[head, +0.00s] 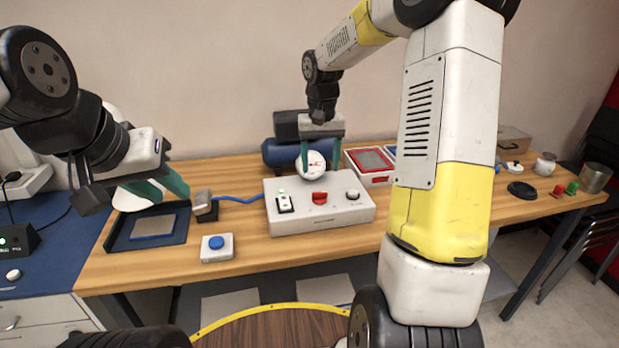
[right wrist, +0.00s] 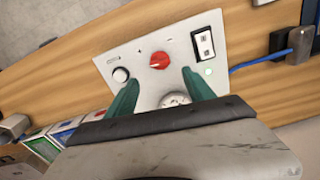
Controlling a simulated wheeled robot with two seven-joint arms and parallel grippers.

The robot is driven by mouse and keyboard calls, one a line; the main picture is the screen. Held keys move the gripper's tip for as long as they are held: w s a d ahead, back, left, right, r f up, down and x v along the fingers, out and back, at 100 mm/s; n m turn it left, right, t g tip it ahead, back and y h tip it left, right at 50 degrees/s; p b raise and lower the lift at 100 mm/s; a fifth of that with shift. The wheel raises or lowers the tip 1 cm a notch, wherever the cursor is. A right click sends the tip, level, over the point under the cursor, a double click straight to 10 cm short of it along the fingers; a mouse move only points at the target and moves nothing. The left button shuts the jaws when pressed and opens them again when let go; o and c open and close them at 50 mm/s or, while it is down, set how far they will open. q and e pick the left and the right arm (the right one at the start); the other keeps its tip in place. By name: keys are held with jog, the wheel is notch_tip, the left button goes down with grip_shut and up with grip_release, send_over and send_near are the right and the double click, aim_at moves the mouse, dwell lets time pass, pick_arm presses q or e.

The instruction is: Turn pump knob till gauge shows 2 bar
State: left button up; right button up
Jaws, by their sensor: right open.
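A light grey pump box (head: 330,218) stands on the wooden table, with a red knob (head: 319,198) in the middle of its top. A white switch plate (head: 284,203) with a green light is left of the knob, and a round white knob (head: 352,194) is right of it. A round white gauge (head: 311,164) stands at the back of the box; its reading is too small to tell. My right gripper (head: 321,150) is open above the back of the box, its green fingers either side of the gauge. In the right wrist view the red knob (right wrist: 159,61) lies beyond the open fingertips. My left gripper (head: 165,189) is over the dark tray; its opening is unclear.
A dark tray (head: 122,238) with a metal plate and a blue-button box (head: 217,247) are left of the pump box. A blue tank (head: 284,153) is behind it. Red and blue trays (head: 371,163) stand to the right. Bare wood lies in front of the pump box.

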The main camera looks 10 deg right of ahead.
aim_at(320, 197)
jog(key=shift+w+f, duration=0.2)
jog(key=shift+f, duration=0.55)
notch_tip(320, 197, down, 7)
jog(key=shift+r, duration=0.1)
grip_shut()
jog(key=shift+a+n, duration=0.1)
jog(key=shift+n, duration=1.5)
grip_release()
